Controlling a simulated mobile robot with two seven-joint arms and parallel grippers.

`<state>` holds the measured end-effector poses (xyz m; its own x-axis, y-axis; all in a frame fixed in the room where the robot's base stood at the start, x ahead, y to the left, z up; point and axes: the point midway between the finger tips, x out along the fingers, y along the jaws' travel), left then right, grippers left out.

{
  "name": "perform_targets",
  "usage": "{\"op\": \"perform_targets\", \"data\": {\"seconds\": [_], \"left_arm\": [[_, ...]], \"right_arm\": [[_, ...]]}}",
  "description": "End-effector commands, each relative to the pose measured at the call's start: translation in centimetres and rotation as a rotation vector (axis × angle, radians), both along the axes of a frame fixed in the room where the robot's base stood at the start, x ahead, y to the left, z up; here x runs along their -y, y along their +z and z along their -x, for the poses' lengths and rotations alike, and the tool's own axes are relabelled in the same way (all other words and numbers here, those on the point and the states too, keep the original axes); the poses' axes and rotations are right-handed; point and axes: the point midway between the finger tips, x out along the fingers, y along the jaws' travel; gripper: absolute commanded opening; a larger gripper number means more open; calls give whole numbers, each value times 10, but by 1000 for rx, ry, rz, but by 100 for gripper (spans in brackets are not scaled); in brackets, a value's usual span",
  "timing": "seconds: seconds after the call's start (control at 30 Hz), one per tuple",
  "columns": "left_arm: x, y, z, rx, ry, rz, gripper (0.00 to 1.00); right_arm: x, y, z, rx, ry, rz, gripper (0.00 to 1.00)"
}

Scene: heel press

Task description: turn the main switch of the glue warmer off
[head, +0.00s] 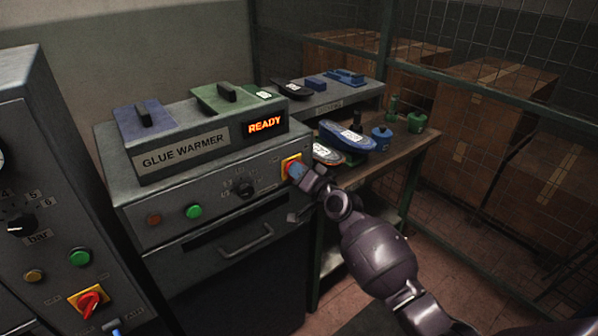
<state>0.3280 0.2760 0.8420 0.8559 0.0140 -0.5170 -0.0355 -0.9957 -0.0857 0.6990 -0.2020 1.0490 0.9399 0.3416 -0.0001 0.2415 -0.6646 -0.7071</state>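The glue warmer (215,210) is a grey cabinet with a lit orange READY display (265,125). Its main switch (289,162) is a red knob on a yellow plate at the right end of the front panel, mostly hidden by my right gripper. My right gripper (297,173) is at the switch, its blue-marked fingertips in front of the knob. I cannot tell whether it touches or grips the knob, nor how the knob is turned.
A second machine (40,200) at the left has its own red switch on a yellow plate (90,302). A dial (244,188), green button (193,211) and handle (247,241) are on the warmer. A bench (385,155) with shoe parts and pots stands behind my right arm.

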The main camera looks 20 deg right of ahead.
Motion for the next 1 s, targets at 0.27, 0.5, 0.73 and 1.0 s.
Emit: {"op": "perform_targets", "data": {"seconds": [0.27,0.5,0.73,1.0], "left_arm": [[0,0,0,0,0,0,43],[0,-2,1,-2,0,0,43],[0,-4,2,-3,0,0,43],[0,-2,1,-1,0,0,43]], "right_arm": [[0,0,0,1,-1,4,0],[1,0,0,24,-1,67,0],[0,0,0,78,0,218,0],[0,1,0,165,0,455,0]]}}
